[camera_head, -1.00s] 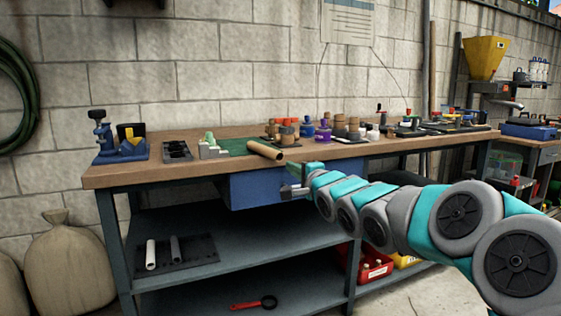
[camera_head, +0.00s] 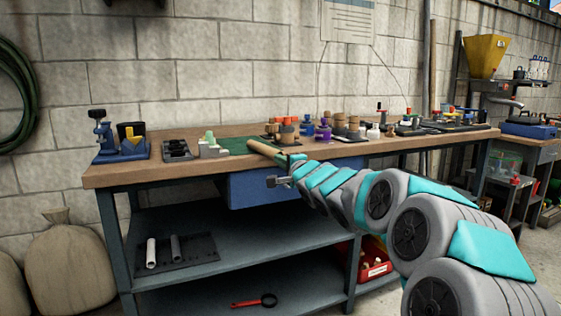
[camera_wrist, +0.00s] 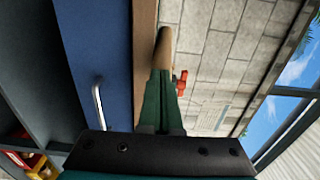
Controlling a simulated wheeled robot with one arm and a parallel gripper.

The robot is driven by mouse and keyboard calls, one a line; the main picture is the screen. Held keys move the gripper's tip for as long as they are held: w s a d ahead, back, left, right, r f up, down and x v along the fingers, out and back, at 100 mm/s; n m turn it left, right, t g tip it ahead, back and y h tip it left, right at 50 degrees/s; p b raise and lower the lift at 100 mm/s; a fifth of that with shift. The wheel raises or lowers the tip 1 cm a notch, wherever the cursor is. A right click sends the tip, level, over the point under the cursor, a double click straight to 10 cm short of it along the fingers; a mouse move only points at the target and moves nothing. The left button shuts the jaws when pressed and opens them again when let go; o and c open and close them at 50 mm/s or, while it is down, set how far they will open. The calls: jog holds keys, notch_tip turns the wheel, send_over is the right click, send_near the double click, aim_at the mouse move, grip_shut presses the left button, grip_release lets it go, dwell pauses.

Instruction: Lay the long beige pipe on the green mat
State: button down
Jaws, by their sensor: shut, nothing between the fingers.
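The long beige pipe (camera_head: 262,148) lies on the workbench top, slanting toward the front edge. Its far end is at the right part of the green mat (camera_head: 234,146); I cannot tell how much of it rests on the mat. Its near end is partly hidden by my arm. My gripper (camera_head: 277,181) is shut and empty, in front of the bench edge by the blue drawer. In the wrist view my green fingertips (camera_wrist: 162,80) are together, and the pipe (camera_wrist: 163,48) shows just beyond them.
The blue drawer (camera_head: 250,187) hangs under the wooden workbench (camera_head: 110,176), with its handle (camera_wrist: 98,105) close to my gripper. A white-green block (camera_head: 210,147) stands left of the mat. Pegs and orange-topped pieces (camera_head: 285,130) stand behind right. A dark tray (camera_head: 195,262) lies on the shelf below.

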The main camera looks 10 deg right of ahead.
aim_at(264, 149)
jog(key=p+x, duration=0.3)
jog(key=p, duration=0.1)
jog(key=shift+w, duration=0.25)
jog(key=shift+s, duration=0.15)
